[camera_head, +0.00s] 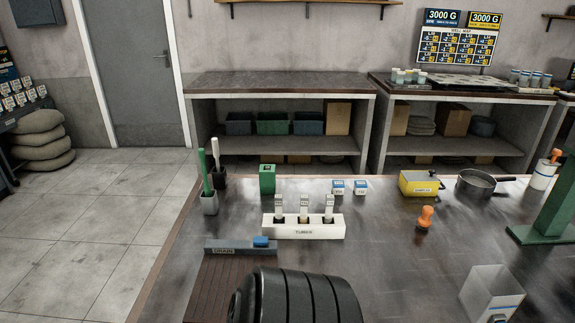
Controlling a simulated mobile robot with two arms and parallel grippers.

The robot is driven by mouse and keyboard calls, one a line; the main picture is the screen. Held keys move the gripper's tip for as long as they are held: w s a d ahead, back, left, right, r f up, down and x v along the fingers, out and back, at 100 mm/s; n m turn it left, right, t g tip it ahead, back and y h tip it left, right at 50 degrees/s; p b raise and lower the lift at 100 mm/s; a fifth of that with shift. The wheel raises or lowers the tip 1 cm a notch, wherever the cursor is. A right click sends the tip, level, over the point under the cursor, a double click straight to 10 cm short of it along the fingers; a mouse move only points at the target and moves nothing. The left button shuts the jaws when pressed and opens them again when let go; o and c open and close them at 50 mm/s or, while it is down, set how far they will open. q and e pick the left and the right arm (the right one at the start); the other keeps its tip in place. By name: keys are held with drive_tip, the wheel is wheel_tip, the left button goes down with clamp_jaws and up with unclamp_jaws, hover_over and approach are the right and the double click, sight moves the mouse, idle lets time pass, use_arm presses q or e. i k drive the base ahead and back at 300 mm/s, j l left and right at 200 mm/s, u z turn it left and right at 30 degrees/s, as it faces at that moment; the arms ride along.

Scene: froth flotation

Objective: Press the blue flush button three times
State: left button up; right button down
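The blue flush button (261,241) is a round blue cap on the right end of a low dark grey block (226,248) with a light label. The block sits on the table at the left, just behind a dark ribbed panel (222,285). The button's top is in clear view and nothing touches it. Neither of my grippers can be made out in the head view.
A white rack of tubes (303,232) stands just behind and right of the button. A black ribbed shape hides the table's near middle. A clear container (490,292) stands right.

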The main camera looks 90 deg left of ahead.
sight(258, 241)
drive_tip(key=i+l+u, duration=0.1)
drive_tip(key=u, duration=1.35)
drive_tip(key=i+l, duration=0.05)
